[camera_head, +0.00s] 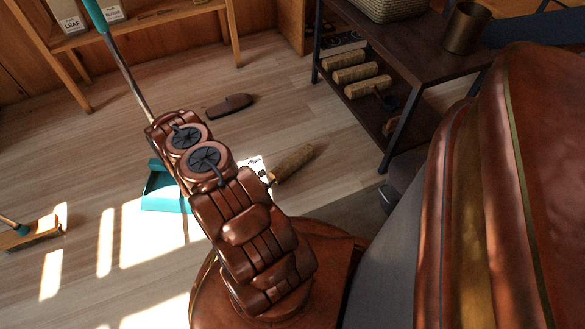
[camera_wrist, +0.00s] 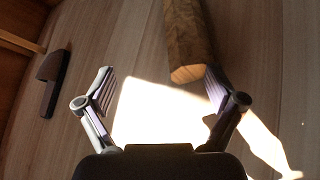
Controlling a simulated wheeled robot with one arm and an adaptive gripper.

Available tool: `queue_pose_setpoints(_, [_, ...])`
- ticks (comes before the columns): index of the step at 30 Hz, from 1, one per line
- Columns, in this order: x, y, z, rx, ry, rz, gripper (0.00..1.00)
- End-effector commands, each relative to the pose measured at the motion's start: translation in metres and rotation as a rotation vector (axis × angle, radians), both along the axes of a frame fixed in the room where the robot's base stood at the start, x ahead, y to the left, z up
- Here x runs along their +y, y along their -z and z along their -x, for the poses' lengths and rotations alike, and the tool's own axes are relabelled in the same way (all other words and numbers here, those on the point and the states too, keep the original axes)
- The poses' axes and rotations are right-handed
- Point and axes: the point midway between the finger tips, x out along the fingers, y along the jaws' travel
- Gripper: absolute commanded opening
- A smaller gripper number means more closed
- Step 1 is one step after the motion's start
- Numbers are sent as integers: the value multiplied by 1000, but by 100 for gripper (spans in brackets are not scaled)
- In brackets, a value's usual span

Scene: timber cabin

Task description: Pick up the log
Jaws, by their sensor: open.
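The log (camera_head: 295,163) lies on the wooden floor just beyond my arm, to its right in the head view. In the wrist view the log (camera_wrist: 188,42) runs down from the top edge, its cut end facing me. My gripper (camera_wrist: 160,88) is open and empty. The log's near end is ahead of the gap, close to the right fingertip; I cannot tell whether they touch. In the head view my arm hides most of the gripper.
A teal dustpan (camera_head: 165,193) stands left of my arm. A dark brown slipper-like object (camera_head: 230,105) lies beyond the log; it also shows in the wrist view (camera_wrist: 53,82). A dark shelf (camera_head: 405,75) holding several logs stands right. A broom (camera_head: 32,236) lies far left.

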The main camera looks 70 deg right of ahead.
Motion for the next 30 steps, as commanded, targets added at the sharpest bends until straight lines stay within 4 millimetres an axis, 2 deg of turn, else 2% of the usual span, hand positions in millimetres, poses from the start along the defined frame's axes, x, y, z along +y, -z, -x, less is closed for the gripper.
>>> queue_pose_setpoints(1, [1,13,14,42,2,10,93])
queue_pose_setpoints(7, [1,21,37,131,2,38,93])
queue_pose_setpoints(30, [-37,35,54,139,3,41,93])
